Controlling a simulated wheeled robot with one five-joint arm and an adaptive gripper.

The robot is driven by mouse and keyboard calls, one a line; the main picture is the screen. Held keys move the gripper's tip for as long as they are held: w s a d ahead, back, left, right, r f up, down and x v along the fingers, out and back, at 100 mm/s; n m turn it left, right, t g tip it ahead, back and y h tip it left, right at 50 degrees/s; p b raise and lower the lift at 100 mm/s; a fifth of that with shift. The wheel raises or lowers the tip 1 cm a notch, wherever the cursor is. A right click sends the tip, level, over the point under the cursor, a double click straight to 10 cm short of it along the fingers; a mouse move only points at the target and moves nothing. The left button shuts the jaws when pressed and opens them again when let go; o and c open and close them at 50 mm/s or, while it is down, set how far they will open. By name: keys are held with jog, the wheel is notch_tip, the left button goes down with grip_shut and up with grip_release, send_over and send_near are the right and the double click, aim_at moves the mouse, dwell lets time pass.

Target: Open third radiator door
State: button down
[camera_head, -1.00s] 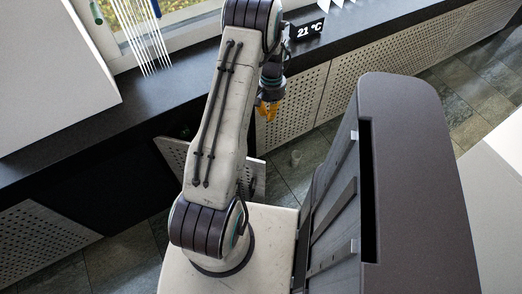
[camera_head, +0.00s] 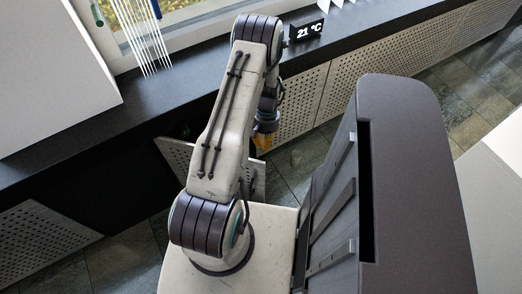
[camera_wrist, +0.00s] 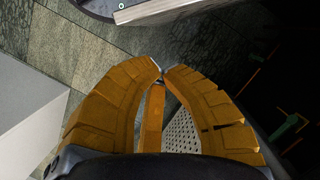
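Perforated pale radiator doors line the front below a dark sill in the head view. A door (camera_head: 175,153) stands swung out from the dark opening, partly hidden behind my arm. Closed doors (camera_head: 295,105) run on to the right of my gripper. My gripper (camera_head: 263,146) hangs low in front of the radiator row, near the right end of the swung-out panel. In the wrist view, its orange fingertips (camera_wrist: 161,74) come together with almost no gap and hold nothing visible. A perforated panel (camera_wrist: 183,133) shows behind the fingers; whether they touch it I cannot tell.
A dark cavity with a green part (camera_wrist: 285,132) lies at the right of the wrist view. Tiled floor (camera_head: 293,162) is open below the closed doors. A white block (camera_head: 50,65) stands at left.

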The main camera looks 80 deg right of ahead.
jog(key=shift+w+a+r+p, duration=0.1)
jog(key=shift+a+p, duration=0.1)
jog(key=shift+a, duration=0.6)
jog(key=shift+w+a+r+p, duration=0.1)
jog(key=shift+a+p, duration=0.05)
jog(key=shift+a, duration=0.6)
jog(key=shift+f, duration=0.1)
